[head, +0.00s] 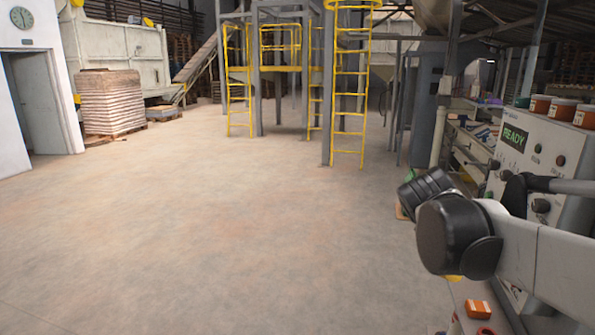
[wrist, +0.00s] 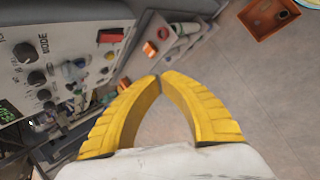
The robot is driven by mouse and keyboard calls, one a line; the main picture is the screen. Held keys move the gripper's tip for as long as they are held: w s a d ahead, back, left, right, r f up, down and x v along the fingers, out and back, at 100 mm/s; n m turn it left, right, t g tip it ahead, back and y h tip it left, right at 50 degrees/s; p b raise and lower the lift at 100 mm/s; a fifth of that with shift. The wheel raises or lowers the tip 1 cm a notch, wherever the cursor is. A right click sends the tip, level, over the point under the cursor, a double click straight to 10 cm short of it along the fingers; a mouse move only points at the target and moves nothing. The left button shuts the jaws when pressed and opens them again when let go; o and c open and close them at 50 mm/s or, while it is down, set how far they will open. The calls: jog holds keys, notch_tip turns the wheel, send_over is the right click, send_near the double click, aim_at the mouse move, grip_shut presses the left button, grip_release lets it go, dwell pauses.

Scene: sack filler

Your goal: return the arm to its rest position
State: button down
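My arm reaches in from the right edge of the head view, in front of the control panel (head: 545,150) with its green READY display. Its black joints hide most of what is behind them. My gripper (wrist: 160,79) shows in the wrist view as two yellow fingers whose tips meet, with nothing held between them. The grey floor shows through the gap behind the tips. The panel's knobs and MODE label (wrist: 44,44) lie to the left of the fingers, apart from them.
Orange-brown tubs (head: 540,104) stand on the panel top. A small orange block (head: 478,309) lies low at the right. An orange-brown bin (wrist: 268,28) is at upper right in the wrist view. Open floor (head: 220,230) fills the left and middle. Yellow ladders (head: 350,110) stand behind.

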jog(key=s+a+f+m+t+y, duration=0.1)
jog(key=s+a+f+m+y, duration=0.2)
jog(key=s+a, duration=0.3)
jog(key=s+a+f+m+t+y, duration=0.2)
jog(key=s+a+f+m+y, duration=0.1)
jog(key=s+a, duration=0.4)
notch_tip(320, 180, down, 2)
jog(key=shift+s+f+m, duration=0.1)
jog(key=shift+s+m, duration=0.7)
jog(key=shift+s, duration=0.4)
jog(key=shift+a, duration=0.1)
